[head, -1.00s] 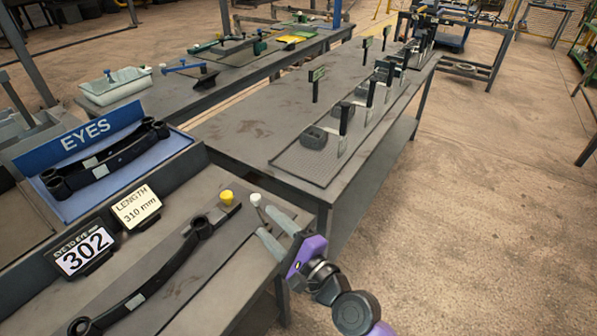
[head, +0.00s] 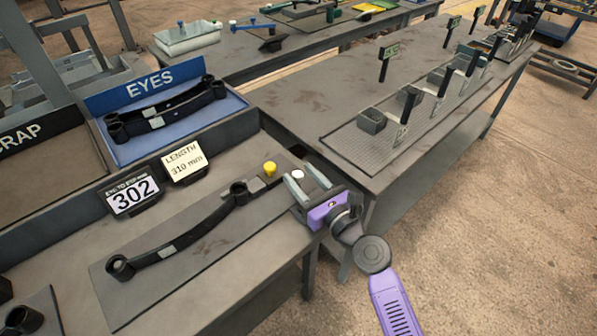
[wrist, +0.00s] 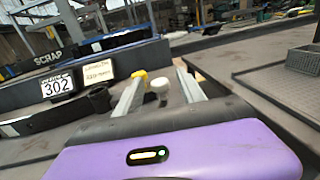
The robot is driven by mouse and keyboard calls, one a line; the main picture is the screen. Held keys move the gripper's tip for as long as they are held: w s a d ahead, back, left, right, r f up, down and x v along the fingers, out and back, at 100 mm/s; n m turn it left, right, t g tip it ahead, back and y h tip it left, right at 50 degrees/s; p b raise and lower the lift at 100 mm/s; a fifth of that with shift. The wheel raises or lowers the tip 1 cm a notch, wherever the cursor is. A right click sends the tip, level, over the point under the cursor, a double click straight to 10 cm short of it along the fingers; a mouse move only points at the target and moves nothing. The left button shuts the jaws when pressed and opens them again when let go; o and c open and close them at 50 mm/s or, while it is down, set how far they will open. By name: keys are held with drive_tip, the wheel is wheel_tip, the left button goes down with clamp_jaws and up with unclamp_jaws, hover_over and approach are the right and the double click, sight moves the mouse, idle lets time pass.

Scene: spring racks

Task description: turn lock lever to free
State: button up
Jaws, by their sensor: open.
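A small white knob (head: 298,174), which looks like the end of the lock lever, stands at the right end of the spring fixture. It also shows in the wrist view (wrist: 159,86). A yellow knob (head: 270,168) is just left of it. My gripper (head: 305,178) is open, its two grey fingers on either side of the white knob. Whether a finger touches it I cannot tell. The lever's stem is mostly hidden by the fingers. A black leaf spring (head: 200,230) with an eye at each end lies on the fixture plate (head: 112,290).
A sign reading 302 (head: 133,196) and a card reading 310 mm (head: 184,163) stand behind the spring. A blue EYES tray (head: 225,108) holds more springs. A scrap bin (head: 50,165) is at left. A second table (head: 300,100) with upright stands lies beyond. Open floor is at right.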

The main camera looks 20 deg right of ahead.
drive_tip(key=shift+w+a, duration=0.25)
drive_tip(key=shift+w, duration=0.6)
clamp_jaws()
idle(0.8)
